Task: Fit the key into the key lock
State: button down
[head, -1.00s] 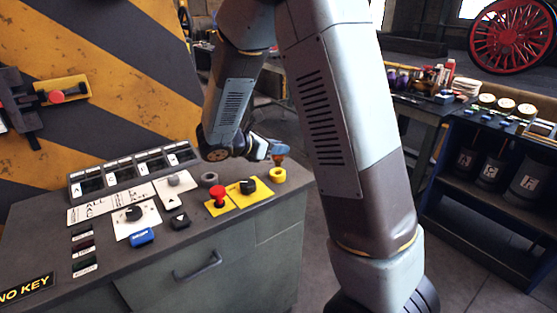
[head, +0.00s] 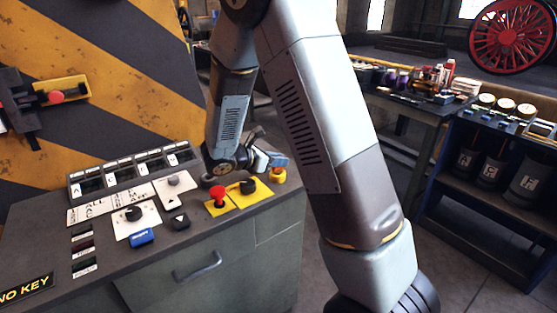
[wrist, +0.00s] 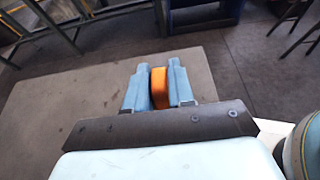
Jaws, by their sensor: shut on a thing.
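The key is orange; its head (wrist: 159,87) sits between the two blue fingers of my gripper (wrist: 159,98) in the wrist view. In the head view, my gripper (head: 272,159) is shut on the key (head: 281,161), at the right end of the console top. The key lock appears to be the yellow ring (head: 279,176) directly below it. The key is very close over the ring; whether its lower end is inside the ring cannot be told. In the wrist view the key's lower end and the lock are hidden.
The grey console (head: 230,232) carries a red mushroom button (head: 217,194), a black knob (head: 248,187) on a yellow plate and a blue block (head: 142,237). A striped yellow-black panel (head: 110,60) stands behind. A blue shelf (head: 490,200) is at the right.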

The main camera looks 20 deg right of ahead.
jog(key=shift+f, duration=0.25)
jog(key=c, duration=1)
grip_release()
jog(key=shift+o, duration=0.2)
jog(key=shift+r, duration=0.15)
